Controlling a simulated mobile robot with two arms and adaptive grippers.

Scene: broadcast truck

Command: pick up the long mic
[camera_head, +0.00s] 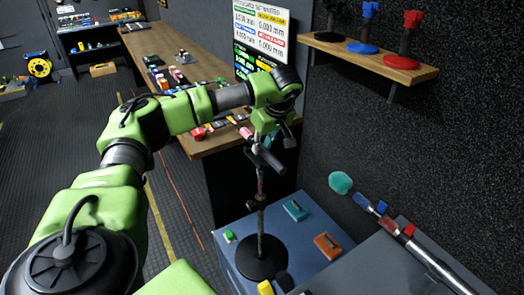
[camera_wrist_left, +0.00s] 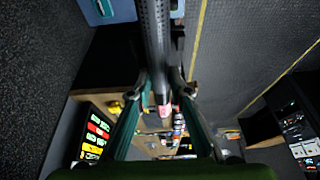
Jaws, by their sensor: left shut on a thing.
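The long mic (camera_head: 268,158) is a dark slim tube with a pink end. My left gripper (camera_head: 264,136) is shut on it, above a stand with a thin pole (camera_head: 261,190) and a round black base (camera_head: 262,262). In the left wrist view the mic (camera_wrist_left: 156,42) is a dark perforated tube between the two fingers (camera_wrist_left: 160,88), its pink tip toward the bottom. The mic is close to the top of the stand; I cannot tell whether they touch. My right gripper is not in view.
A pole with a teal foam tip (camera_head: 341,183) lies at right. A wooden shelf (camera_head: 420,72) and a long counter (camera_head: 150,42) are behind.

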